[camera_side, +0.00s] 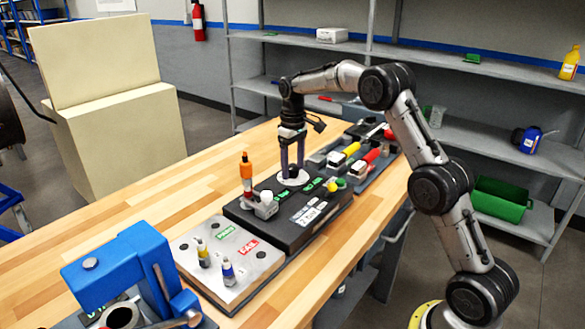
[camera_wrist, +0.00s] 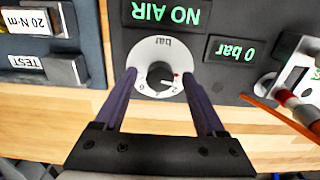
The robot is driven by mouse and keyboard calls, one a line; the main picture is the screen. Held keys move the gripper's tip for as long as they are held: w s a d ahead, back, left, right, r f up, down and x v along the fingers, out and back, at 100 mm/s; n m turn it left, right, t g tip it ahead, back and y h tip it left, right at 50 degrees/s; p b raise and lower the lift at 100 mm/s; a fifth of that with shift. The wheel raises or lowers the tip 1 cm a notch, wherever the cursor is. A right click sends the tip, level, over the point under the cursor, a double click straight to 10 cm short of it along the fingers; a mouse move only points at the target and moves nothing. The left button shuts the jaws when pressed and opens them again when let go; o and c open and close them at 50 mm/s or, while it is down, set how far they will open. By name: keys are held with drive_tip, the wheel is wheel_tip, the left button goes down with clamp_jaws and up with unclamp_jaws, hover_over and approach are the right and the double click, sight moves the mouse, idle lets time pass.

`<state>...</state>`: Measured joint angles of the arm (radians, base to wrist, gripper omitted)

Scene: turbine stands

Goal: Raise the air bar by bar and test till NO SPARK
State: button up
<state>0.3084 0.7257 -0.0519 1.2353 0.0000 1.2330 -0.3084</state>
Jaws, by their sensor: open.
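The black tester box (camera_side: 318,214) stands on the bench. Its white bar dial (camera_side: 292,178) also shows in the wrist view (camera_wrist: 150,52), with a dark round knob (camera_wrist: 159,76) and a small red mark on the knob's right. Beside it are green-lettered displays, upside down: NO AIR (camera_wrist: 178,15) and 0 bar (camera_wrist: 234,51). My gripper (camera_side: 292,168) points down over the dial, its two purple fingers (camera_wrist: 160,74) open on either side of the knob, apart from it. A plug with an orange cap (camera_side: 245,168) stands upright in a holder at the box's left.
A metal plate (camera_side: 215,285) with green and red labels, the red one reading FAIL, holds two plugs. A blue vise (camera_side: 115,265) is at the front left. Tools with yellow and red handles (camera_side: 372,156) lie right of the box. The far left of the bench is clear.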

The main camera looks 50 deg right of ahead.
sight(293, 168)
drive_tip(key=shift+f, duration=0.4)
clamp_jaws()
drive_tip(key=m, duration=0.7)
drive_tip(key=shift+m, duration=0.3)
drive_tip(key=shift+o, duration=1.2)
unclamp_jaws()
drive_tip(key=shift+r, duration=0.15)
drive_tip(key=shift+r, duration=2.4)
